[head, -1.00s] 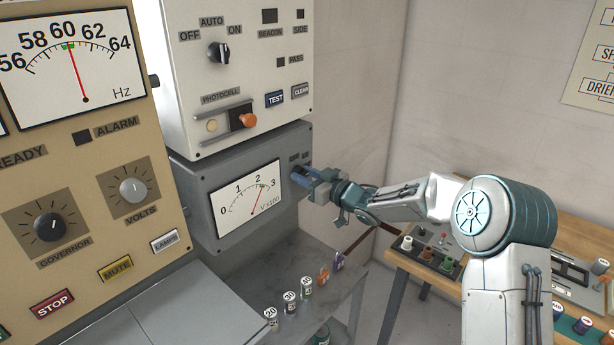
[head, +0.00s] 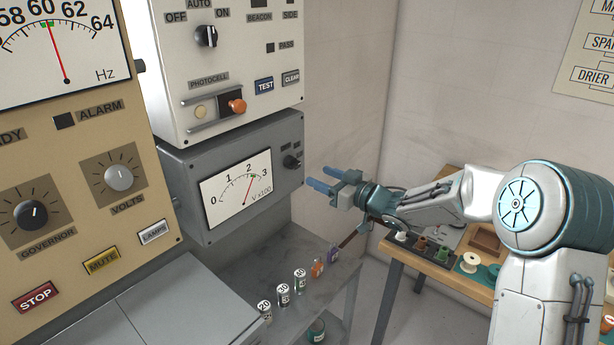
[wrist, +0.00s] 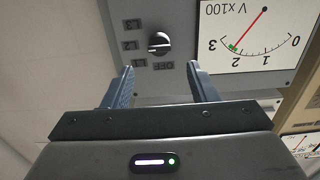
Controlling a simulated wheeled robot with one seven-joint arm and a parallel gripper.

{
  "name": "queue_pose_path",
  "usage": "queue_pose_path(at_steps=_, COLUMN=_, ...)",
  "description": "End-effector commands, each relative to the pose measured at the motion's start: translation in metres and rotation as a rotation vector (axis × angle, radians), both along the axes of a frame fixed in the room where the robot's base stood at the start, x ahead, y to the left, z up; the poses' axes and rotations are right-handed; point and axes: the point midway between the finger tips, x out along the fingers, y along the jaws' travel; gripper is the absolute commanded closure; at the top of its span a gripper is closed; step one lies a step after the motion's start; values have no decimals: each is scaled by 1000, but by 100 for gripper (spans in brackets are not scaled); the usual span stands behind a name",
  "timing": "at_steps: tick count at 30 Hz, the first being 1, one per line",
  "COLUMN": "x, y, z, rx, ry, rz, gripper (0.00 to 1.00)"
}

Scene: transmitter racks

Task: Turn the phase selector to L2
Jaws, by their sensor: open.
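The phase selector (head: 291,161) is a small black knob on the grey meter box (head: 190,165), right of its dial. In the wrist view, which is upside down, the knob (wrist: 158,43) has labels L1, L2, L3 and OFF around it. Its pale pointer line lies nearly level and appears to point at the middle label, L2. My gripper (head: 322,179) is open and empty, in front of the box, below and right of the knob. In the wrist view its fingers (wrist: 160,72) point toward the knob, apart from it.
The voltmeter dial (head: 237,187) reads a little over 2. Above is a white panel with an orange photocell knob (head: 237,106). A wooden bench (head: 400,255) with parts stands right. Air before the box is free.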

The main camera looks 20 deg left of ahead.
Motion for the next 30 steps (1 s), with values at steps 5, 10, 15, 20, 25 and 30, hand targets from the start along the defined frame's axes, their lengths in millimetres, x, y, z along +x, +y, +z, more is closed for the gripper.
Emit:
queue_pose_path(at_steps=5, x=-12, y=-30, z=-2, rx=-1, ry=-1, rz=-1, gripper=47)
queue_pose_path(at_steps=10, x=-19, y=-43, z=-1, rx=-1, ry=-1, rz=1, gripper=47)
queue_pose_path(at_steps=15, x=-19, y=-45, z=0, rx=-1, ry=0, rz=1, gripper=47)
queue_pose_path(at_steps=20, x=-19, y=-45, z=0, rx=-1, ry=0, rz=1, gripper=47)
queue_pose_path(at_steps=25, x=-15, y=-53, z=2, rx=-49, ry=-3, rz=-64, gripper=47)
queue_pose_path(at_steps=30, x=-4, y=-95, z=8, rx=-226, ry=9, rz=-316, gripper=47)
